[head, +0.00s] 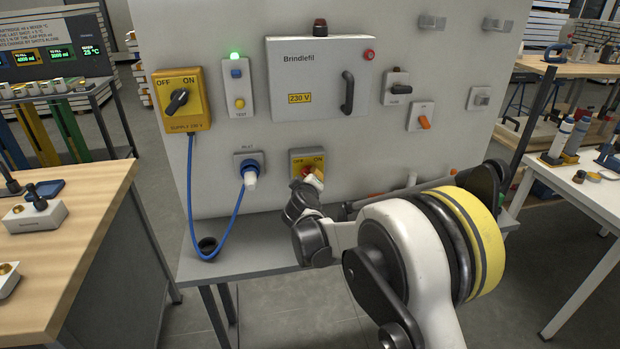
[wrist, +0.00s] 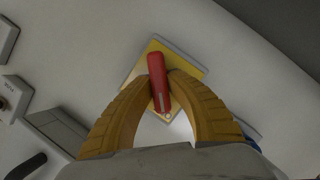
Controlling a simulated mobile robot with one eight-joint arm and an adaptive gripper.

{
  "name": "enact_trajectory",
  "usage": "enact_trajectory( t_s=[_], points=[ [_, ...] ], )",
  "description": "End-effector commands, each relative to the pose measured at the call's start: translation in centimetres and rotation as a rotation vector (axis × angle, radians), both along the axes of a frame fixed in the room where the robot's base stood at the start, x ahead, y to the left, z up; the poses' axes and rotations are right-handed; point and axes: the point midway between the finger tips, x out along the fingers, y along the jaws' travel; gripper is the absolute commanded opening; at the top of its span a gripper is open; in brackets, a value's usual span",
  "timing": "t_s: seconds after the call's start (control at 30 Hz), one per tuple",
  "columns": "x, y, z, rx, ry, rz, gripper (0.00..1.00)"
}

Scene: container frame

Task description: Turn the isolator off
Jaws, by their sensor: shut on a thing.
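The isolator (head: 299,155) is a small yellow plate marked OFF and ON, low on the grey panel, with a red handle (wrist: 157,68). My gripper (head: 313,181) is at the plate from the front. In the wrist view its two yellow ribbed fingers are closed on the red handle from both sides. The handle lies at an angle to the plate's edges. The plate's labels cannot be read in the wrist view, and in the head view my gripper partly covers the handle, so I cannot tell which mark it points to.
A larger yellow supply switch (head: 192,83) with a black knob is at upper left. A blue cable (head: 213,240) loops from it to the inlet plug (head: 250,179). A grey Brindlefil box (head: 320,58) with a black handle is above. A shelf (head: 250,262) lies below.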

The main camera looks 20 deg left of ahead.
Motion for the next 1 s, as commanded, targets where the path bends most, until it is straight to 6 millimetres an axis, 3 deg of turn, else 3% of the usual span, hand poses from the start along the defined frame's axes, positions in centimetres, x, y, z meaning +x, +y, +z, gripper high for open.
enact_trajectory(
  t_s=[0.5, 0.53, 0.6, 0.87, 1.0],
  points=[
    [0.0, -0.1, 0.0, -0.015, -0.009, -0.001, 0.0],
    [0.0, -0.1, 0.0, -0.015, -0.009, -0.001, 0.27],
    [0.0, -0.1, 0.0, -0.015, -0.009, -0.001, 0.41],
    [0.0, 0.0, 0.0, -0.015, -0.009, -0.001, 0.41],
    [-1.0, -0.2, 0.3, -0.015, -0.008, 0.0, 0.41]
  ],
)
